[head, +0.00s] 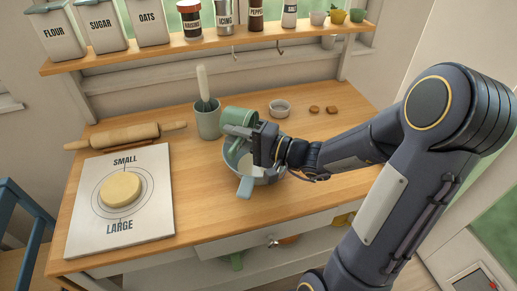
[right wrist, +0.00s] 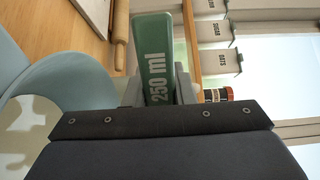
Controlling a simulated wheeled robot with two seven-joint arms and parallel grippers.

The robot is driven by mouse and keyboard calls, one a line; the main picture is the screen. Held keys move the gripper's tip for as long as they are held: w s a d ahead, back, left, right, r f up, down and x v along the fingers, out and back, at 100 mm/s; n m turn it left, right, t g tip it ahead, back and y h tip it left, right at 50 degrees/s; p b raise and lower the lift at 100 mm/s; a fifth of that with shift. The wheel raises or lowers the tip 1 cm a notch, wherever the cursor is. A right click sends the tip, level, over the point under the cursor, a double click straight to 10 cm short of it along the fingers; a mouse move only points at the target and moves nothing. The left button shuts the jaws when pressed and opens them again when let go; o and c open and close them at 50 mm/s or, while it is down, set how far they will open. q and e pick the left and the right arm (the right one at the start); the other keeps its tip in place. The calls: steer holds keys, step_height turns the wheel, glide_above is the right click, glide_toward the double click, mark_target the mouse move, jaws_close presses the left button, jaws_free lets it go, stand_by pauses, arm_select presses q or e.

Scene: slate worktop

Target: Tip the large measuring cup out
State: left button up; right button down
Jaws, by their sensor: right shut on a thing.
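My right gripper (head: 240,132) is shut on the green measuring cup (head: 236,114), holding it by its handle over the blue mixing bowl (head: 246,188). The cup looks tilted on its side. I cannot see inside it. The right wrist view shows the green handle (right wrist: 155,60), marked "250 ml", between the fingers (right wrist: 160,88). That view also shows the bowl's pale blue wall (right wrist: 75,80) at the left, with something cream-coloured inside. My left gripper is not in view.
A utensil crock (head: 207,124) stands just left of the cup. A small bowl (head: 279,108) and two brown pieces lie behind right. A rolling pin (head: 125,136) and a white board (head: 150,222) with dough (head: 120,189) are at left. A shelf (head: 200,45) of jars hangs behind.

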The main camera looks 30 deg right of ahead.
mark_target(241, 123)
steer(key=shift+s+d+r+t+y+b, duration=0.15)
steer(key=shift+r+t+y+b, duration=0.3)
steer(key=shift+b, duration=0.75)
steer(key=shift+s+d+r+t+y+b, duration=0.2)
steer(key=shift+r+t+b, duration=0.3)
steer(key=shift+b, duration=0.65)
steer(key=shift+a+r, duration=0.1)
steer(key=shift+a, duration=0.05)
steer(key=shift+s+d+r+t+y+b, duration=0.1)
steer(key=shift+r+t+y+b, duration=0.25)
steer(key=shift+b, duration=0.65)
steer(key=shift+s+d+r+t+y+b, duration=0.15)
steer(key=shift+r+b, duration=0.3)
steer(key=shift+b, duration=0.55)
steer(key=shift+r+b, duration=0.15)
steer(key=shift+b, duration=0.2)
steer(key=shift+s+r+t+y+b, duration=0.1)
steer(key=shift+r+t+y+b, duration=0.3)
steer(key=shift+b, duration=0.3)
